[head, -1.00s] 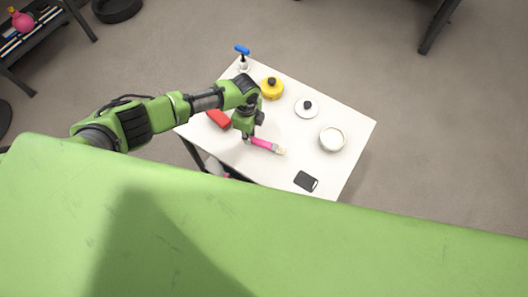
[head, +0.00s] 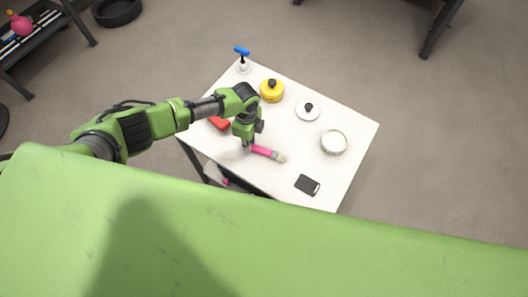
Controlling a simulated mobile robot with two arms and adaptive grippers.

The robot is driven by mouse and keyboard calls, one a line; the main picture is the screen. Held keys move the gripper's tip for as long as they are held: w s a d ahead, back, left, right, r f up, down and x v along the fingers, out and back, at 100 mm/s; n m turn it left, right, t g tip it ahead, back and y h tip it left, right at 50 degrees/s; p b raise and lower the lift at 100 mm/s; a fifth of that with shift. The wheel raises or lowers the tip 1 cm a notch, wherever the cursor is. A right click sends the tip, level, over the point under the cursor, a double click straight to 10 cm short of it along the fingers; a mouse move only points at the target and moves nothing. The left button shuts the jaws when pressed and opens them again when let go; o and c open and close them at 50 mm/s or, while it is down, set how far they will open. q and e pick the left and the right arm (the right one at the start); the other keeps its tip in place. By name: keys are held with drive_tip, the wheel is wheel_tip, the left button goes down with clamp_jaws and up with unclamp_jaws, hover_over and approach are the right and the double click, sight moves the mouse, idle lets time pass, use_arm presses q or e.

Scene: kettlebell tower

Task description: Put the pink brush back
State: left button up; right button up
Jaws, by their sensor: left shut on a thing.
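The pink brush (head: 262,151) with a pale bristle end is over the white table (head: 310,160), its bristles pointing right and slightly down in the head view. My left gripper (head: 249,146) is shut on the handle end of the pink brush. I cannot tell whether the brush touches the tabletop. The fingertips are partly hidden by my wrist. My right gripper is not in view.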

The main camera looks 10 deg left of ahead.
use_arm(q)
drive_tip(key=o, duration=0.9)
drive_tip(key=c, duration=0.4)
drive_tip(key=shift+r, duration=0.1)
wheel_tip(320, 180, up, 9)
drive_tip(key=p, duration=0.8)
